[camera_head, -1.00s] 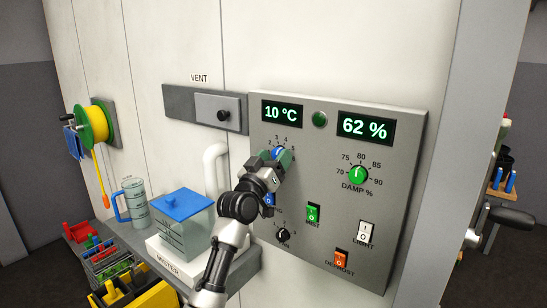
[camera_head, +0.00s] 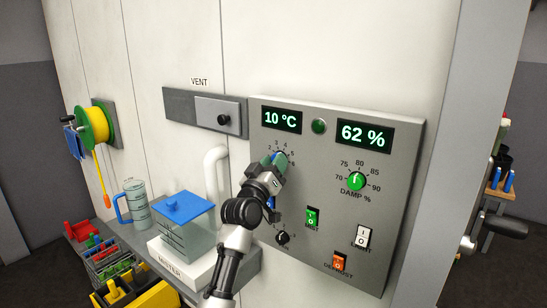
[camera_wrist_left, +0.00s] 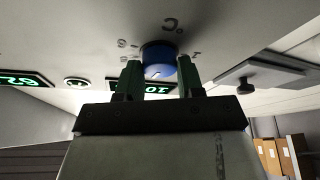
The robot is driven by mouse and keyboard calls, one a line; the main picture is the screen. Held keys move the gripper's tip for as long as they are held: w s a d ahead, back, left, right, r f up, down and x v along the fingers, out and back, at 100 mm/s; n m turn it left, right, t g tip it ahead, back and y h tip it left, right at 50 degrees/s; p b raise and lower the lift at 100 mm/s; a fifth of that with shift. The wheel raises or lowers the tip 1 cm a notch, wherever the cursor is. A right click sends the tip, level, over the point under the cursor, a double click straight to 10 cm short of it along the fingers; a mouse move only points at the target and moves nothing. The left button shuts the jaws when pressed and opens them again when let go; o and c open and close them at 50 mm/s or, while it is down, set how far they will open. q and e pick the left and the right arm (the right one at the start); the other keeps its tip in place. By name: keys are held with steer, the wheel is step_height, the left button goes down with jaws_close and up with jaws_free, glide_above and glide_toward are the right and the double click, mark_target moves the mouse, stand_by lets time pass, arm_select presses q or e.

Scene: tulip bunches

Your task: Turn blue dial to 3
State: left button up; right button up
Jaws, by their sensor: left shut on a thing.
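The blue dial (camera_wrist_left: 158,58) sits on the grey control panel, under the 10 °C display (camera_head: 281,118). My left gripper (camera_head: 277,161) is at the dial, its two green fingers shut on either side of it. In the left wrist view my fingers (camera_wrist_left: 158,78) flank the dial, and a short white mark shows on its face. In the head view the gripper covers most of the dial, with small numbers showing around its upper edge. I cannot read surely which number the mark points to. My right gripper is out of view.
The panel (camera_head: 397,190) also bears a green damp dial (camera_head: 356,181), a black dial (camera_head: 282,238), a green switch (camera_head: 312,217), a white light switch (camera_head: 363,237) and an orange defrost switch (camera_head: 340,260). A white pipe (camera_head: 213,168) and a blue-lidded container (camera_head: 187,225) stand left of my arm.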

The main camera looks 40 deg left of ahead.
arm_select(q)
steer(key=shift+d+n+g+y+p, duration=0.1)
steer(key=shift+n+g+y+p, duration=0.4)
steer(key=shift+n+p, duration=0.95)
steer(key=shift+a+n+g+y+p, duration=0.1)
steer(key=shift+n+g+y+p, duration=0.4)
steer(key=shift+n+p, duration=0.9)
steer(key=shift+d+n+g+y+p, duration=0.1)
steer(key=shift+n+g+y+p, duration=0.35)
steer(key=shift+n+p, duration=1)
steer(key=o, duration=0.9)
steer(key=b+v, duration=0.3)
steer(key=v, duration=0.7)
steer(key=shift+s+d+f, duration=0.1)
steer(key=shift+s+f, duration=0.05)
steer(key=shift+s, duration=0.2)
